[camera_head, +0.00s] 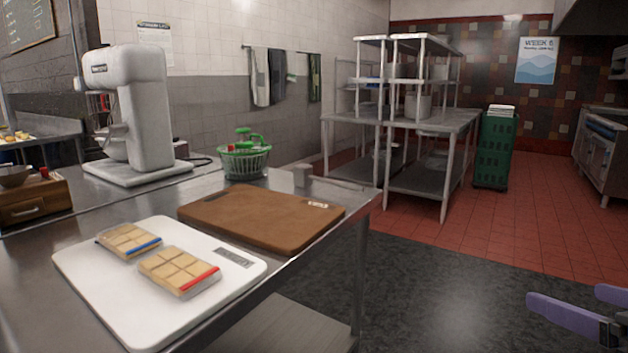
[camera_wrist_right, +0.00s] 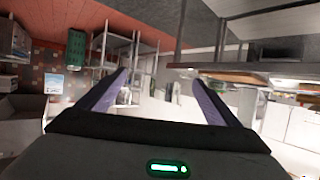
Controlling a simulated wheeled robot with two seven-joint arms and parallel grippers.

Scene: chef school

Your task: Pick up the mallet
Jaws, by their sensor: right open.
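I cannot make out a mallet in either view. My right gripper (camera_head: 564,293) is at the lower right of the head view, out over the dark floor and to the right of the steel table (camera_head: 335,243). Its two purple fingers are spread apart with nothing between them. The right wrist view also shows the open, empty fingers (camera_wrist_right: 160,80), with the room tilted behind them. My left gripper is not in view.
The table holds a white board (camera_head: 85,277) with two packs of tan squares, a brown board (camera_head: 262,217), a green basket (camera_head: 244,162) and a white mixer (camera_head: 135,110). Steel shelving (camera_head: 420,122) and a green crate stack (camera_head: 495,150) stand behind. The floor at right is clear.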

